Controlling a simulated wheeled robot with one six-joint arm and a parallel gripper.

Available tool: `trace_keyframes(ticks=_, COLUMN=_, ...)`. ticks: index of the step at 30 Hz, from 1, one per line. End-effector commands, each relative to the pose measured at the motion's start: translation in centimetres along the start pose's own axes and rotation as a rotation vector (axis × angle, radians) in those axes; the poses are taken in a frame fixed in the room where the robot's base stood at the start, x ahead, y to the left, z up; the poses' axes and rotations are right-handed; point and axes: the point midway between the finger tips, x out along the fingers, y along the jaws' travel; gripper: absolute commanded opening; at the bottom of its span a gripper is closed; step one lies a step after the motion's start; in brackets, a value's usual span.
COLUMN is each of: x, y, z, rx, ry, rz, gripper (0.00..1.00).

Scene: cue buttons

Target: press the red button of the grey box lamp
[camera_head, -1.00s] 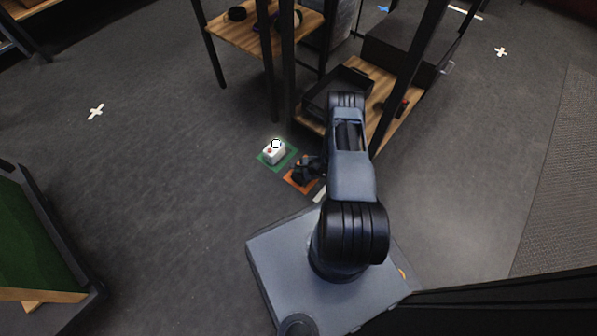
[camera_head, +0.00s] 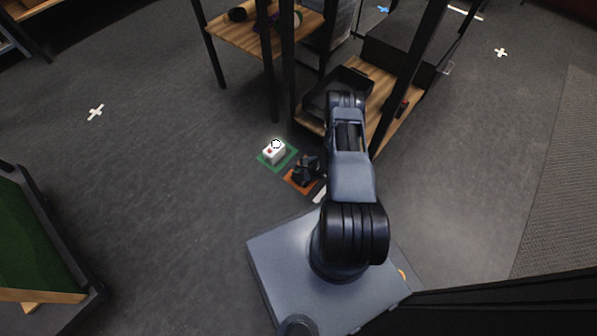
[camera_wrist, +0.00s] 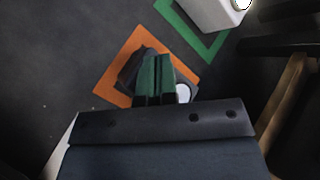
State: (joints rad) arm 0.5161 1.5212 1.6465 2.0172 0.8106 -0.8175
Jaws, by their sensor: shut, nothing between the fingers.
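A dark grey box lamp (camera_wrist: 130,69) sits on an orange square (camera_wrist: 112,63) in the wrist view. A round pale lamp (camera_wrist: 183,93) shows at its right side, beside the fingers. Its red button is not visible; my fingers cover much of the box. My gripper (camera_wrist: 156,62) is shut and empty, with its fingertips over the box. I cannot tell whether they touch it. In the head view my gripper (camera_head: 310,164) is over the orange square (camera_head: 297,181), and the box there is hard to tell from the gripper.
A white box (camera_head: 273,153) with a red button and a bright lamp stands on a green square (camera_head: 263,158) just left of my gripper. A wooden shelf unit (camera_head: 380,75) with black posts and a dark tray (camera_head: 330,92) stands close behind. Open floor lies left.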

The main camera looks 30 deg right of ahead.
Motion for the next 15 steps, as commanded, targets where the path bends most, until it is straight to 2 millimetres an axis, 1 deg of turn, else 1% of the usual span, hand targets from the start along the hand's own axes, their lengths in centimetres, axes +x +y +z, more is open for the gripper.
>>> trace_keyframes(ticks=5, x=-0.7, y=-0.5, z=0.51, rx=0.0, ry=0.0, rz=0.0, gripper=0.0)
trace_keyframes(ticks=15, x=-0.71, y=-0.53, z=0.51, rx=0.0, ry=0.0, rz=0.0, gripper=0.0)
